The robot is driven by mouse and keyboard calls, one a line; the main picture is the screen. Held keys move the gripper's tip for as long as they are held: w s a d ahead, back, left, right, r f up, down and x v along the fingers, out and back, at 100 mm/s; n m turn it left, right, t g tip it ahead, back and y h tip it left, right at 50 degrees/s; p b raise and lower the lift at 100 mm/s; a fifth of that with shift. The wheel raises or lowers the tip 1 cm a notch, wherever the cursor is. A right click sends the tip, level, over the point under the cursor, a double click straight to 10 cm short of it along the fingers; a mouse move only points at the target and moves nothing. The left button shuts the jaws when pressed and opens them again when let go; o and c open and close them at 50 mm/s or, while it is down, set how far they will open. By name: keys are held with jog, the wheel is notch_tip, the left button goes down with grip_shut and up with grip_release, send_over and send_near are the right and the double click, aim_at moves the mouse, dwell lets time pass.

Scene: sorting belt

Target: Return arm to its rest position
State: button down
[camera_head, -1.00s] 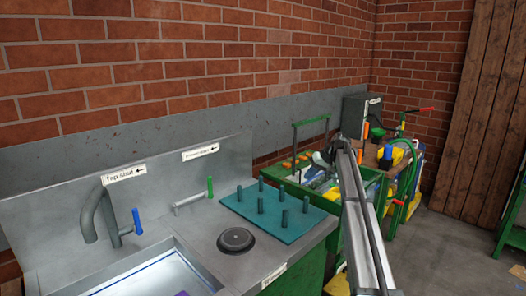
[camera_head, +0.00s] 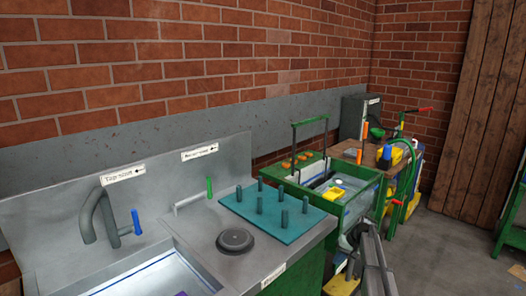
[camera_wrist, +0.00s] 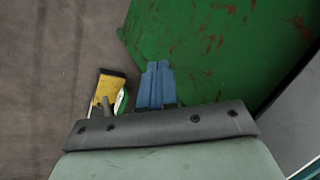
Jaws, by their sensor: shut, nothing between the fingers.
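My gripper (camera_wrist: 156,68) shows in the wrist view as blue fingers pressed together, with nothing between them. They point down beside a green metal panel (camera_wrist: 205,45), above the floor (camera_wrist: 45,60). In the head view my arm (camera_head: 373,262) is low at the bottom right, in front of the green cart. My fingertips cannot be made out clearly there.
A steel sink (camera_head: 120,285) and a teal peg board (camera_head: 262,226) are on the counter at left. The green cart (camera_head: 360,205) holds a yellow item (camera_head: 334,193). In the wrist view, a yellow object (camera_wrist: 108,88) is near my fingers. Open floor (camera_head: 450,245) lies at right.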

jog(key=s+a+f+g+h, duration=0.1)
jog(key=s+a+f, duration=0.3)
jog(key=s+f, duration=0.45)
jog(key=s+a+f+g, duration=0.2)
jog(key=s+a+f, duration=0.1)
jog(key=s+f, duration=0.55)
jog(key=s+a+f+g+h, duration=0.1)
jog(key=s+a+f, duration=0.3)
jog(key=s+f, duration=0.5)
jog(key=s+a+f+g+h, duration=0.1)
jog(key=s+f+g, duration=0.1)
jog(key=s, duration=1.6)
jog(key=s+a+f+n+g+h, duration=0.1)
jog(key=s+a+f+g, duration=0.1)
jog(key=s, duration=1.6)
jog(key=shift+f+h, duration=0.15)
jog(key=shift+h, duration=0.25)
